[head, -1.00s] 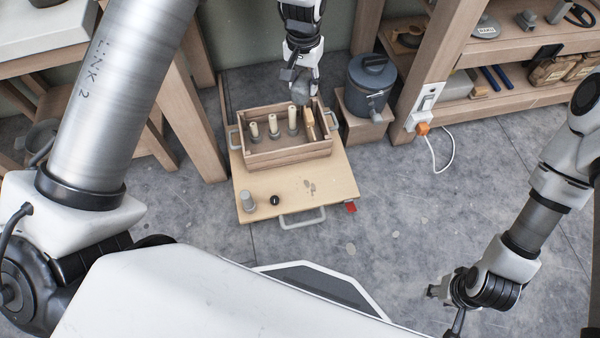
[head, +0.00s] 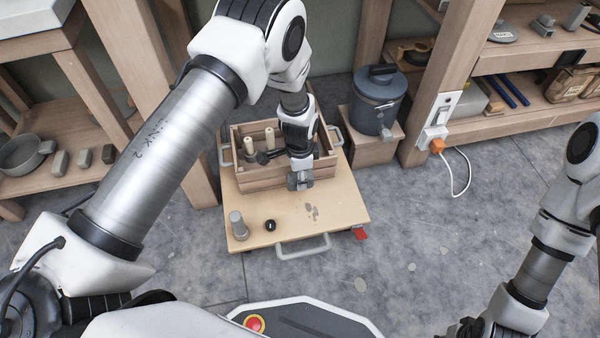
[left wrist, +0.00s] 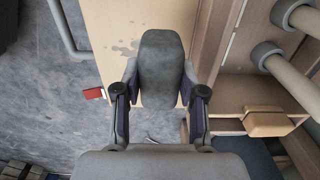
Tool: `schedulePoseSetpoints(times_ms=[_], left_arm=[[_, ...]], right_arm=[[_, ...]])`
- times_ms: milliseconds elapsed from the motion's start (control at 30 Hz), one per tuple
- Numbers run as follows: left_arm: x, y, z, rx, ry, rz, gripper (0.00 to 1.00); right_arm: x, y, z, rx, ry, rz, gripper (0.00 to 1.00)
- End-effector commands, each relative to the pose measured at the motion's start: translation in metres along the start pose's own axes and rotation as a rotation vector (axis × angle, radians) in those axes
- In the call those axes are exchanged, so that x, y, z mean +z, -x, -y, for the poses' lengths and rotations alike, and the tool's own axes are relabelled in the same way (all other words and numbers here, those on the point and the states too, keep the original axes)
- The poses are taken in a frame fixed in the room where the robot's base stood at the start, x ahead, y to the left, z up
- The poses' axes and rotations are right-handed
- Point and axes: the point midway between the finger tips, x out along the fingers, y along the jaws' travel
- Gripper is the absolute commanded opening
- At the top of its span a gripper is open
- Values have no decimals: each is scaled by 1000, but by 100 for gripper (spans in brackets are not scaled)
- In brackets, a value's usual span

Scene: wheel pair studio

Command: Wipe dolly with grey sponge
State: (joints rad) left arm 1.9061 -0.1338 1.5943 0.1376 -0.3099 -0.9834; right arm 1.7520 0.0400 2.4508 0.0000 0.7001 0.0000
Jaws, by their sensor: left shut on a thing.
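The dolly (head: 345,205) is a pale wooden board on the floor with grey handles. Dark smudges (head: 312,211) mark its bare front part, and they also show in the left wrist view (left wrist: 124,50). My left gripper (head: 299,178) is shut on the grey sponge (left wrist: 162,65), a dark rounded block between its two fingers. It hangs at the front wall of the crate, just behind the smudges. I cannot tell whether the sponge touches the board. My right arm is at the lower right, its gripper mostly cut off by the bottom edge.
A wooden crate (head: 252,178) with pale pegs stands on the dolly's back part. A grey peg (head: 238,225) and a black knob (head: 270,225) are at the front left. A lidded grey pot (head: 377,100) stands behind right. Shelves flank the dolly; the floor in front is clear.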

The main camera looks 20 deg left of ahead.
Motion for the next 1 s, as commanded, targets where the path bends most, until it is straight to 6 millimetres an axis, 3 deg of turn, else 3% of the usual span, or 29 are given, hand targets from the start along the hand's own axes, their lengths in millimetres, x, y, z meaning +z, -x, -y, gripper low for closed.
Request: schedulePoseSetpoints(times_ms=[33, 400, 467, 700, 1000], left_arm=[[0, -13, 0, 1, 0, 1, 1], [0, -73, -2, 2, 1, 1, 1], [0, -58, -14, 3, -1, 2, 1], [0, -58, -54, 3, 0, 2, 1], [0, -63, -89, 1, 2, 1, 1]], right_arm=[[0, -8, 0, 0, 0, 0, 40], [0, -34, 0, 0, -1, 1, 40], [1, -9, 0, 0, -1, 2, 40], [0, 32, 0, 0, 0, 1, 40], [0, 62, 0, 0, 0, 1, 40]])
